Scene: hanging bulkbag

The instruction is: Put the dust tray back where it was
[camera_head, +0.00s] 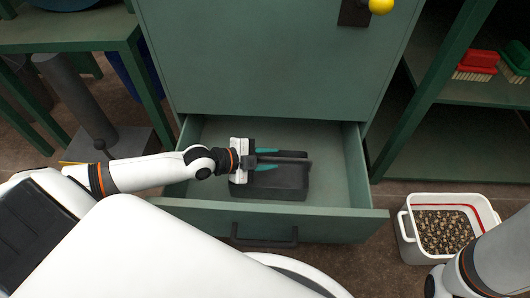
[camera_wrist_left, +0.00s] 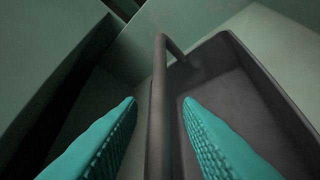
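The dark grey dust tray (camera_head: 275,186) lies in the pulled-out green drawer (camera_head: 335,224), seemingly flat on its floor. Its bar handle (camera_head: 295,160) runs along the tray's upper side. My left gripper (camera_head: 274,160) is inside the drawer over the tray. In the left wrist view its two teal fingers (camera_wrist_left: 160,125) are apart, one on each side of the handle (camera_wrist_left: 158,100), with gaps showing. The tray's hollow (camera_wrist_left: 225,85) lies to the right there and looks empty. Part of my right arm shows at the lower right; its gripper is out of the picture.
The green cabinet front (camera_head: 270,60) rises behind the drawer. A white bin (camera_head: 408,240) with a red stripe, full of brown bits, stands on the floor to the right. Green shelves (camera_head: 480,150) hold red and green brushes (camera_head: 477,65). A green bench (camera_head: 70,38) stands left.

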